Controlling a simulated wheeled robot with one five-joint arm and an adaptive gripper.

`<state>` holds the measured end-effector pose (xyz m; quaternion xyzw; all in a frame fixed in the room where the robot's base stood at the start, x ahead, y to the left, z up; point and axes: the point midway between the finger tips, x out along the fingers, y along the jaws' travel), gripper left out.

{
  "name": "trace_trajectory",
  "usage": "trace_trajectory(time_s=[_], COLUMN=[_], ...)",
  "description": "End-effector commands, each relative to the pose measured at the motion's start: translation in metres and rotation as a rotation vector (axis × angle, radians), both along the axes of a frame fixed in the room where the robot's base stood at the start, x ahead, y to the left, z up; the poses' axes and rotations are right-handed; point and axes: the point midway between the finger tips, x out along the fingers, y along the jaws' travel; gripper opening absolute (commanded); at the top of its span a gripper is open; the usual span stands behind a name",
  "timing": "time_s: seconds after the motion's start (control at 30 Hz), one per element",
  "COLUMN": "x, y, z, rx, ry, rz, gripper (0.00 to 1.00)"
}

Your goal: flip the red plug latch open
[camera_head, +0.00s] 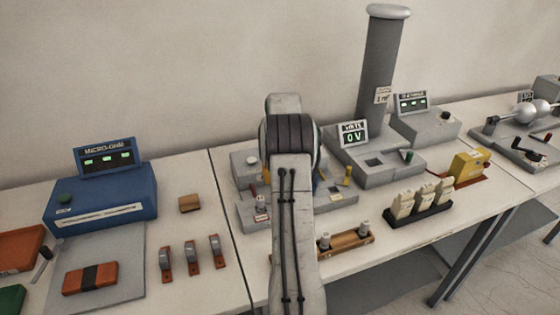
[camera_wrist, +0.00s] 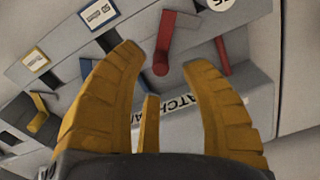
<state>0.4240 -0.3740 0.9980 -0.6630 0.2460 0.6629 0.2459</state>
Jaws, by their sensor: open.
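In the wrist view, a red lever (camera_wrist: 164,40) with a rounded lower end hangs on the grey latch panel (camera_wrist: 235,80). I take it to be the red plug latch. A second, narrower red piece (camera_wrist: 222,56) sits to its right. My gripper (camera_wrist: 162,60) is open and empty, its yellow fingers on either side of the lever's lower end in the picture. I cannot tell whether either finger touches it. In the head view my arm covers much of the panel (camera_head: 345,195) and hides the gripper; a small red piece (camera_head: 253,188) shows left of the arm.
In the head view, a grey unit (camera_head: 375,165) reading 0 V and a tall grey column (camera_head: 380,70) stand right of my arm.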

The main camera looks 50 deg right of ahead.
Motion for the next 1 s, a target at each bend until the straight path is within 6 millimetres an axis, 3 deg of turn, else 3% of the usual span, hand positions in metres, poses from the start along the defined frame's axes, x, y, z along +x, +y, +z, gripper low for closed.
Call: trace_trajectory(time_s=[0.2, 0.5, 1.0], x=[0.001, 0.000, 0.000], y=[-0.001, -0.001, 0.000], z=[0.040, 0.076, 0.086], rx=[-0.003, -0.001, 0.001], ry=[-0.003, -0.001, 0.002], rz=[0.000, 0.000, 0.000], gripper=[0.41, 0.41, 0.41])
